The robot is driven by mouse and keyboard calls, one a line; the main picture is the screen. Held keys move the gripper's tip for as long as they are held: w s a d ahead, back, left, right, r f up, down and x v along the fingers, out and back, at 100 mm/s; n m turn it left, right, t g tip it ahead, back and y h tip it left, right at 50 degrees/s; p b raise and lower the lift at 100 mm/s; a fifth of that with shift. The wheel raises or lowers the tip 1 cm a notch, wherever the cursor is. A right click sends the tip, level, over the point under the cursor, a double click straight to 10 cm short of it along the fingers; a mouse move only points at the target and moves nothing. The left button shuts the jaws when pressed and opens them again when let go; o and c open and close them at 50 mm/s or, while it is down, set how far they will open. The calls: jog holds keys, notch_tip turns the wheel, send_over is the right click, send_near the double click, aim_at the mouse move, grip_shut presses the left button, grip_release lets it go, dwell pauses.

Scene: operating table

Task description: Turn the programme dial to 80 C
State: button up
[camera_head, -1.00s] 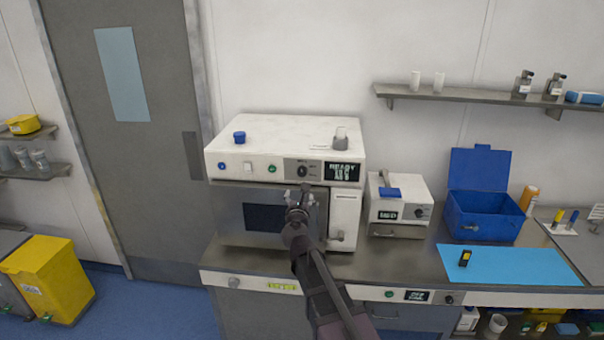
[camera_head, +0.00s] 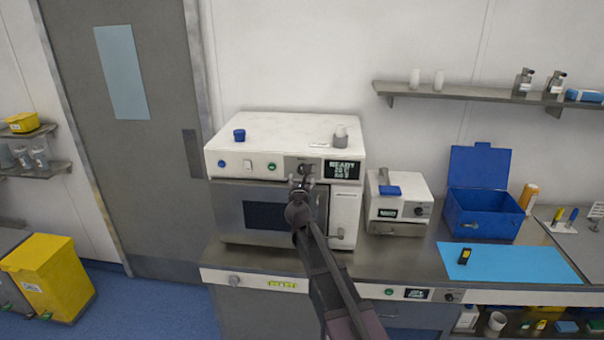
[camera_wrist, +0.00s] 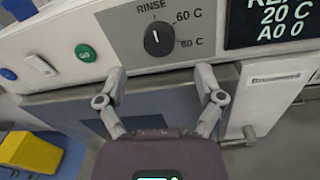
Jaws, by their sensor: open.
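The programme dial (camera_wrist: 158,39) is a black round knob on the white front panel of the large machine (camera_head: 285,130). In the wrist view its white mark points up, between the RINSE label and straight up, with 60 C at upper right and 80 C at lower right. The display (camera_wrist: 270,20) reads 20 C and A0 0; in the head view it (camera_head: 342,169) shows READY. My gripper (camera_wrist: 160,82) is open and empty, its two fingers spread just below the dial, apart from it. In the head view my gripper (camera_head: 302,181) partly covers the dial.
A green button (camera_wrist: 85,53) and a white switch (camera_wrist: 40,64) sit left of the dial. The machine's door handle (camera_head: 338,235) is below right. A smaller white device (camera_head: 398,205) and a blue box (camera_head: 484,210) stand to the right on the counter.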

jog(key=shift+w+d, duration=0.15)
jog(key=shift+w, duration=2.4)
jog(key=shift+c, duration=0.2)
jog(key=c, duration=1.1)
